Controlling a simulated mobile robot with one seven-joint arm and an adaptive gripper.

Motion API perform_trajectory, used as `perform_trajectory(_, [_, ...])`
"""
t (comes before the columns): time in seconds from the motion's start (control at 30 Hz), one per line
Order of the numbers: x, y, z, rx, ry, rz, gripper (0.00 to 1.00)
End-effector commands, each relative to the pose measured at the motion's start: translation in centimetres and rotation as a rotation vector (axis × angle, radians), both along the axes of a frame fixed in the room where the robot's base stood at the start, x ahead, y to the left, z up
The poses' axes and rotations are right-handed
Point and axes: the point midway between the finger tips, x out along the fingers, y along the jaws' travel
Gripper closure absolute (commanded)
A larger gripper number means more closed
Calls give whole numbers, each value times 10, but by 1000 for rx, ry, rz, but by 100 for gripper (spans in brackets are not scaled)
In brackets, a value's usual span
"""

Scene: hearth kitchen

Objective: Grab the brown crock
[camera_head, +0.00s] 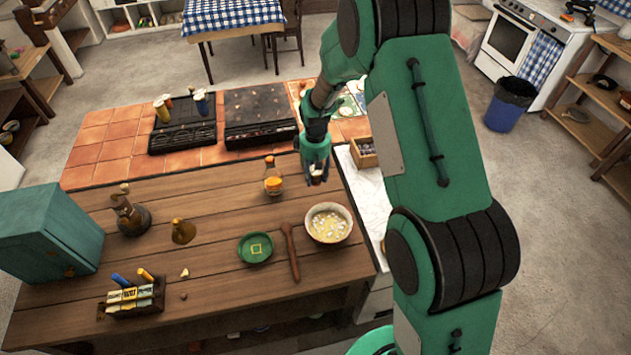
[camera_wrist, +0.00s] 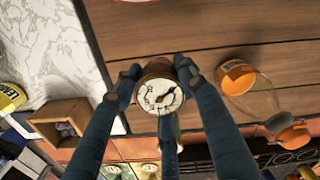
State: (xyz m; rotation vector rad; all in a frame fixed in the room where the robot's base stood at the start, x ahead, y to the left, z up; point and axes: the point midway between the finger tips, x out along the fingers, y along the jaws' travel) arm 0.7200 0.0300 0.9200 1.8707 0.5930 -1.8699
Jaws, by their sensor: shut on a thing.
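My gripper (camera_head: 316,170) hangs over the far right part of the wooden counter. I see no other clear brown crock.
An orange-capped bottle (camera_head: 273,180) stands left of the gripper. A bowl of soup (camera_head: 328,223), a green dish (camera_head: 255,247) and a wooden rolling pin (camera_head: 290,252) lie nearer. A wooden box (camera_head: 364,155) is at the right. The counter's middle has bare room.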

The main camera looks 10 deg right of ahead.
Motion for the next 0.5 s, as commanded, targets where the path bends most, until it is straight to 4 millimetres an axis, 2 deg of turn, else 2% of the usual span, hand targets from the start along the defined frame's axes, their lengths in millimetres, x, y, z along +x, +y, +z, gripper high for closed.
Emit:
perform_trajectory(0.03, [1,0,8,0,-2,0,94])
perform_trajectory(0.2, [0,0,18,0,0,0,94])
perform_trajectory(0.5, [0,0,19,0,0,0,94])
